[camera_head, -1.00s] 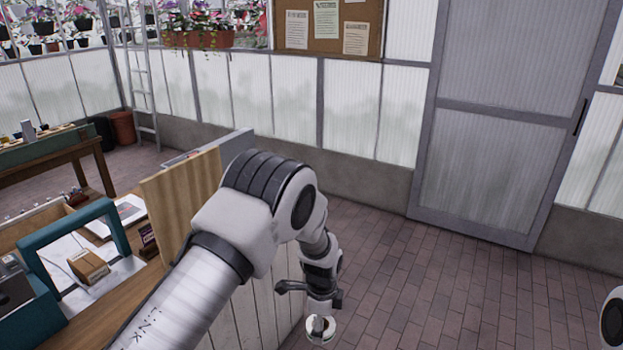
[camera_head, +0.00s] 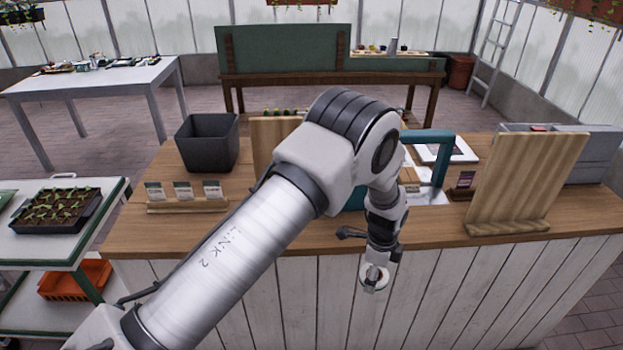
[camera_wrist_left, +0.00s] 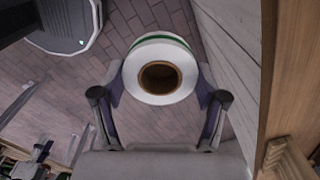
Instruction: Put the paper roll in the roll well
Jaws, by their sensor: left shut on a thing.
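My left gripper (camera_head: 375,270) hangs in front of the white plank side of the wooden counter, below the level of its top. It is shut on the paper roll. In the left wrist view the roll (camera_wrist_left: 186,78) sits between the fingers, with its brown hollow core facing the camera and a green band along its far edge. In the head view only a small white part of it shows at the fingertips. The roll well cannot be made out; my left arm covers part of the counter. My right gripper is not in view.
On the counter (camera_head: 540,243) are a teal frame (camera_head: 441,165), an upright wooden board (camera_head: 525,185), a dark square pot (camera_head: 207,143) and seed packets in a holder (camera_head: 184,204). A seedling cart (camera_head: 100,227) stands at the left. Brick floor lies beneath the gripper.

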